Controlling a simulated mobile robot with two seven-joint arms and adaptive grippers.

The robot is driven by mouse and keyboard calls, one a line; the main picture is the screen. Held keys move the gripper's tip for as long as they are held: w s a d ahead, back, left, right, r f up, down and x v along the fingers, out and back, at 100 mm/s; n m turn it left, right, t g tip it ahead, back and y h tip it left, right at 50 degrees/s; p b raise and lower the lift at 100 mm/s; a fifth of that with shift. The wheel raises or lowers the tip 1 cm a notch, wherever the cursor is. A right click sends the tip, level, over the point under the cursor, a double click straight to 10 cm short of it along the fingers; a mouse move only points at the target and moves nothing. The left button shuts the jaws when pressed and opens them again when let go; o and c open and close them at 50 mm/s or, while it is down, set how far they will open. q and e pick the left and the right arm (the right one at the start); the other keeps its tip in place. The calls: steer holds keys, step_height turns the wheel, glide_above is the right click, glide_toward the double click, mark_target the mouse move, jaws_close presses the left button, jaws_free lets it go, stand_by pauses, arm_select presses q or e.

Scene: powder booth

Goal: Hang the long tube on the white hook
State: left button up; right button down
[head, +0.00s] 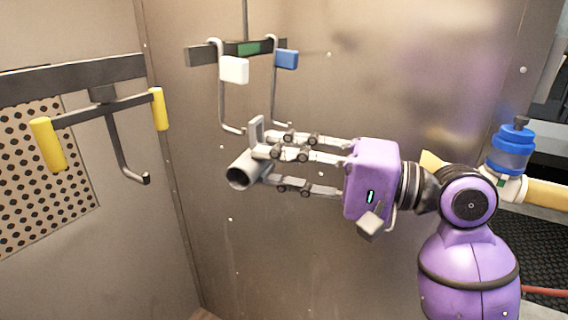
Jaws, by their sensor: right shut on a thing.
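A grey tube (243,172) with an open round end facing me is held in my right gripper (268,164), whose fingers are shut around it. Its length is hard to tell, as the fingers hide part of it. A flat grey tab (256,129) stands up above the tube. The white hook (221,104) hangs from a dark rail and carries a white block (234,69). Its upturned lower end appears just left of the tab; I cannot tell the gap in depth. My left gripper is out of view.
A second hook with a blue block (286,58) hangs right of the white one on the same rail (202,55). A dark hanger with yellow grips (48,144) juts from the left wall. A blue-capped container (513,146) is at right. The wall below the tube is clear.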

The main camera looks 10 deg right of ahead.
steer(key=shift+w+d+x, duration=0.1)
steer(key=shift+w+x, duration=0.15)
steer(key=shift+x, duration=0.9)
steer(key=shift+w+d+x, duration=0.1)
steer(key=shift+w+x, duration=0.1)
steer(key=shift+x, duration=0.95)
steer(key=shift+f, duration=0.15)
steer(key=shift+f, duration=0.45)
steer(key=c, duration=1.1)
jaws_free()
